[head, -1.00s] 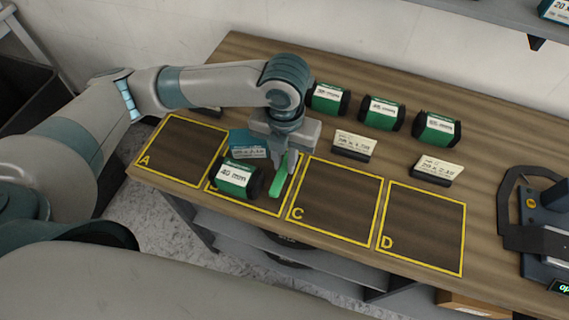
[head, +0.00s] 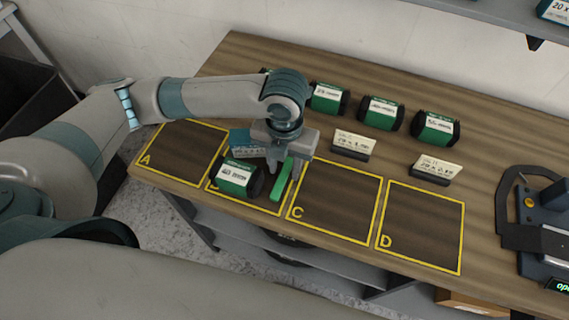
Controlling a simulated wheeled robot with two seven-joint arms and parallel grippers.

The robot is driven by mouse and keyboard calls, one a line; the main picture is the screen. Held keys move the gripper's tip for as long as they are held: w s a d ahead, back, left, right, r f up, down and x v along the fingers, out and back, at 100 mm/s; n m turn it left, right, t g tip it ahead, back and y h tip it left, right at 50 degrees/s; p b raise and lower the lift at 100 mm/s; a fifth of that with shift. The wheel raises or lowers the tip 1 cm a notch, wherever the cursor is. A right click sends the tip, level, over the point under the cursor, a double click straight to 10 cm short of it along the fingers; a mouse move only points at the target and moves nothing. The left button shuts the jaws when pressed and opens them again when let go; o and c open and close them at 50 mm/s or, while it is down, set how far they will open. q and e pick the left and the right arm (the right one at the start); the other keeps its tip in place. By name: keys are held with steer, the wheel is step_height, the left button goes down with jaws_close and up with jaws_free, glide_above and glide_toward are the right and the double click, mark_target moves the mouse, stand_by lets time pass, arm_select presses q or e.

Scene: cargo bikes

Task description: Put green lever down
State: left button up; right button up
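The green lever (head: 280,188) is a slim bar lying in the right part of yellow-outlined square B (head: 262,208), close to the line shared with square C. A green box with a white label (head: 236,178) stands to its left in the same square. My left gripper (head: 284,171) points down over the lever's far end. Its two fingers are spread, one on each side of the lever, with a visible gap. The gripper hides the lever's far end. My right gripper is not in view.
Squares A (head: 183,151), C (head: 335,200) and D (head: 421,227) are empty. Green boxes (head: 381,113) stand in a row at the back, with label holders (head: 352,145) before them. A dark blue device (head: 545,225) stands at the right.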

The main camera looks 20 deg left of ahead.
mark_target(285, 171)
arm_select(q)
steer(key=shift+r, duration=0.1)
steer(key=shift+r, duration=0.75)
step_height(285, 171, up, 11)
steer(key=b, duration=0.2)
steer(key=shift+f, duration=0.15)
steer(key=shift+d, duration=0.1)
